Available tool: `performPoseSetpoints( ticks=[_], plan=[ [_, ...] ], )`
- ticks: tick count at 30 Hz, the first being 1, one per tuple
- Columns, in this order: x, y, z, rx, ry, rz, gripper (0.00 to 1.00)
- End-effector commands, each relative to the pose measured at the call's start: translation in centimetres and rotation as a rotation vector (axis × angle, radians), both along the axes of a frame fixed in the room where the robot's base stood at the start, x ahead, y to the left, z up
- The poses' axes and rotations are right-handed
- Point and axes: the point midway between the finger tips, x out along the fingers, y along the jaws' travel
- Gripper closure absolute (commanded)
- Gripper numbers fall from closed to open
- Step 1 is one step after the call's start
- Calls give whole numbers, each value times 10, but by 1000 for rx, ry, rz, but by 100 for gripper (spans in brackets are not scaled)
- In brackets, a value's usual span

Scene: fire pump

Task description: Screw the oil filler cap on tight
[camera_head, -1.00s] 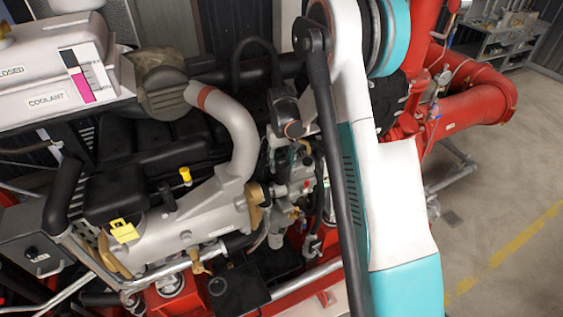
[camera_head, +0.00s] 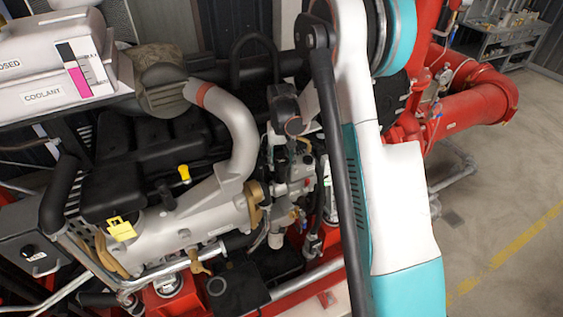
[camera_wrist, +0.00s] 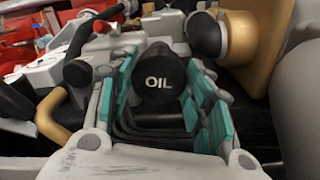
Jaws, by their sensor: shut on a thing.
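The oil filler cap (camera_wrist: 158,80) is round and black, with white "OIL" lettering on its face. It shows in the wrist view between the teal-padded fingers of my gripper (camera_wrist: 160,68). The fingers are shut on its sides. The lettering reads upright and faces the wrist camera. Behind the cap is a light grey engine part (camera_wrist: 165,24). The cap hides the place where it would meet the filler, so I cannot tell how it is seated. My gripper is out of sight in the head view.
A gold-coloured part with a dark round end (camera_wrist: 240,40) sits close right of my fingers. A bent brass handle (camera_wrist: 55,115) is at the left. In the head view, the engine has a yellow-topped dipstick (camera_head: 184,174), and a coolant tank (camera_head: 60,70) stands behind.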

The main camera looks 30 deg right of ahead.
Motion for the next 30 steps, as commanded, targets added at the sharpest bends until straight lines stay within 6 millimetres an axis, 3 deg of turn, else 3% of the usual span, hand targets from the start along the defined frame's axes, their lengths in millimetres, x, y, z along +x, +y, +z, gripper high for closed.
performPoseSetpoints(
  ticks=[6, 19, 30],
  plan=[
    [1, 0, 0, 0, -1, -116, 93],
    [1, 0, 0, -1, -2, -159, 93],
    [2, 1, 0, 0, -2, -411, 93]
  ],
)
